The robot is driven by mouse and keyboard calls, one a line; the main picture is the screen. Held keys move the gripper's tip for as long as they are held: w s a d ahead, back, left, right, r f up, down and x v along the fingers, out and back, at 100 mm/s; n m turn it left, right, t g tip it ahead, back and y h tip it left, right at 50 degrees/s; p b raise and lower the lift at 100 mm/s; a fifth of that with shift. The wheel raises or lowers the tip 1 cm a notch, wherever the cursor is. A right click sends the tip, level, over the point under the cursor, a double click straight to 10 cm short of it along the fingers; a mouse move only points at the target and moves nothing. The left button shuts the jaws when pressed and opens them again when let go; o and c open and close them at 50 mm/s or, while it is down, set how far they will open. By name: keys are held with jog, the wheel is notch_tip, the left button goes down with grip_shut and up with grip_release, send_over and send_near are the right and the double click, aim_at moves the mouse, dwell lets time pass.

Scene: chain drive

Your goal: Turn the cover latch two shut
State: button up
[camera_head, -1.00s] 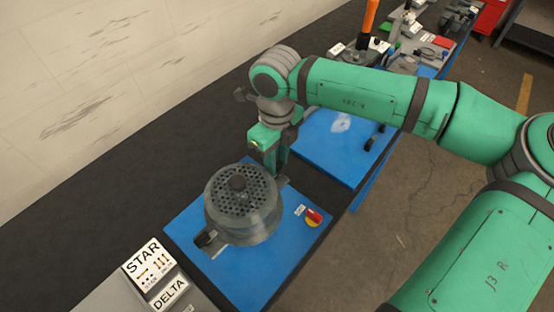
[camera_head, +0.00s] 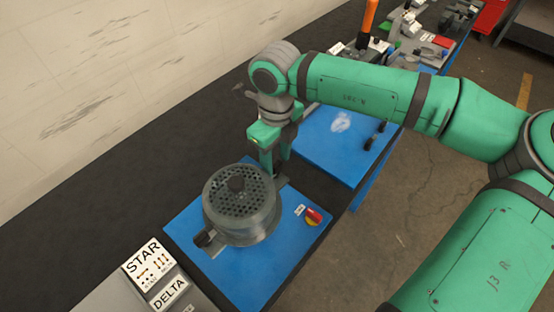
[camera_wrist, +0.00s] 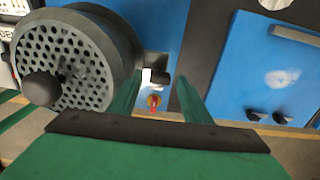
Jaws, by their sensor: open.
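A round grey cover (camera_head: 240,205) with a perforated face and a dark centre knob sits on a blue panel. It also shows at the left of the wrist view (camera_wrist: 70,62). One dark latch (camera_head: 204,238) is at the cover's front left edge. Another dark latch (camera_wrist: 158,76) is at its opposite edge, beside a pale plate. No label shows which is latch two. My gripper (camera_head: 277,168) is open at this far-side latch; in the wrist view its green fingers (camera_wrist: 158,86) spread either side of the latch's line. Contact cannot be told.
A red and yellow switch (camera_head: 313,216) is on the panel right of the cover. STAR and DELTA signs (camera_head: 150,265) stand at the front left. A second blue panel (camera_head: 338,140) with dark handles lies behind, and more fixtures stand farther back.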

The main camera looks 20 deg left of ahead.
aim_at(277, 164)
notch_tip(277, 164, up, 10)
dwell(0.4)
jog(key=shift+f, duration=0.1)
dwell(0.4)
